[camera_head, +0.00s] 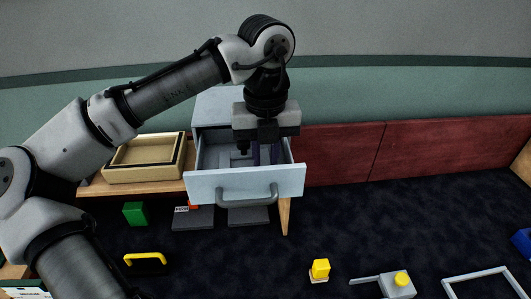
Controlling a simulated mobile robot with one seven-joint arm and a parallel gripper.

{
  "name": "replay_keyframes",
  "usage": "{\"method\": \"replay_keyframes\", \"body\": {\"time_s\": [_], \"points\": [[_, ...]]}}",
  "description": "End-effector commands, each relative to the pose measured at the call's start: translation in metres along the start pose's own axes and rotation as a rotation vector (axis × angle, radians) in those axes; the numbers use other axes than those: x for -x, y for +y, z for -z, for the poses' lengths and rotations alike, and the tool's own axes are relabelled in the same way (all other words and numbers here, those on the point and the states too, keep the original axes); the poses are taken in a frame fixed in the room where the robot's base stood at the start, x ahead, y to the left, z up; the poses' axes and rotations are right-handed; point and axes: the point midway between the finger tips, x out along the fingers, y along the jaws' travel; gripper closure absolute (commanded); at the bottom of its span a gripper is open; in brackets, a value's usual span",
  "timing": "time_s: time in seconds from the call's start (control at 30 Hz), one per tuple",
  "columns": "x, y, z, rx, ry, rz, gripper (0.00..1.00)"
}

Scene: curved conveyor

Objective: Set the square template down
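My gripper (258,150) points down into an open drawer (245,187) of a light grey cabinet. Its fingertips are partly hidden behind the drawer front, and I cannot tell whether they are shut. A dark purple piece (265,153) shows at the fingers, inside the drawer; its shape and whether it is held are unclear. A pale square frame (478,274), which may be the square template, lies on the dark floor at the lower right, cut off by the picture edge and far from my gripper.
A beige tray (145,177) stands on the wooden top left of the drawer. A green block (135,213), a yellow-handled item (146,261), a yellow piece (320,270) and a grey handled block (397,285) lie below. Red panels (420,148) line the back. Dark floor is free at centre right.

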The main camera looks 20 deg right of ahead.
Motion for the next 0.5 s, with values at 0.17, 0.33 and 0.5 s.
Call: {"method": "replay_keyframes", "body": {"time_s": [0.17, 0.33, 0.5], "points": [[-0.0019, -0.0001, 0.0001, -0.001, 0.001, 0.0, 0.7], [-0.0018, 0.0, 0.0001, -0.001, 0.0, 0.0, 0.59], [-0.0016, 0.0, 0.0, 0.0, 0.0, 0.0, 0.59]]}}
